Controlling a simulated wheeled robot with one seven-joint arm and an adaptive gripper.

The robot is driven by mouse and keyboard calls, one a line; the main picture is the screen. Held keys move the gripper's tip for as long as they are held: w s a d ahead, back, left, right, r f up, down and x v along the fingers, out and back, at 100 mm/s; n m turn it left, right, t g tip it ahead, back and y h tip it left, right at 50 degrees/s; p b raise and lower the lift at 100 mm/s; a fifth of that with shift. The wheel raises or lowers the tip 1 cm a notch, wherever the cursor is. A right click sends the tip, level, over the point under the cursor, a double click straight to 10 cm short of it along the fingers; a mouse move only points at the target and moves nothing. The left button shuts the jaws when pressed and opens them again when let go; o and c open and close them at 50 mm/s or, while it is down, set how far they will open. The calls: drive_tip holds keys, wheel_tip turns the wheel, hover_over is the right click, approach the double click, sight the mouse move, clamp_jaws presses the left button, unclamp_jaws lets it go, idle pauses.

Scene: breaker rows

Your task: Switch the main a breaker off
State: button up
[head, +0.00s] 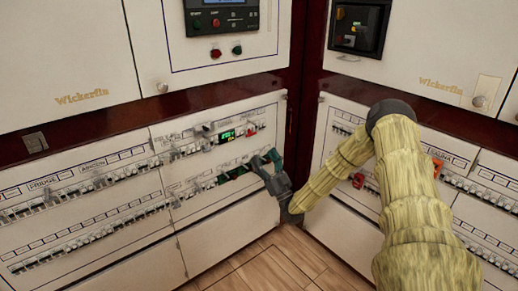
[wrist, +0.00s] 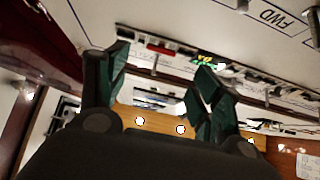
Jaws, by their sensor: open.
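Breaker rows (head: 85,190) run across the left panel in the head view. No label reading main a is legible, so I cannot tell which breaker it is. A red part (head: 252,132) sits right of a small lit green display (head: 227,136) in the upper row. In the wrist view the red part (wrist: 161,49) and display (wrist: 205,61) show beyond my fingers. My gripper (head: 249,165) is open, with dark green fingers, in front of the right end of the left panel's lower row. In the wrist view my gripper (wrist: 160,72) has nothing visible held between its fingers.
The right panel (head: 335,150) meets the left one at a corner and has breakers with red and orange parts. A control unit (head: 221,17) with red and green buttons is above. Wooden floor (head: 270,262) lies below. My arm hides part of the right panel.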

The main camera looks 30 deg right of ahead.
drive_tip(key=v, duration=0.4)
drive_tip(key=shift+f, duration=0.1)
idle(0.5)
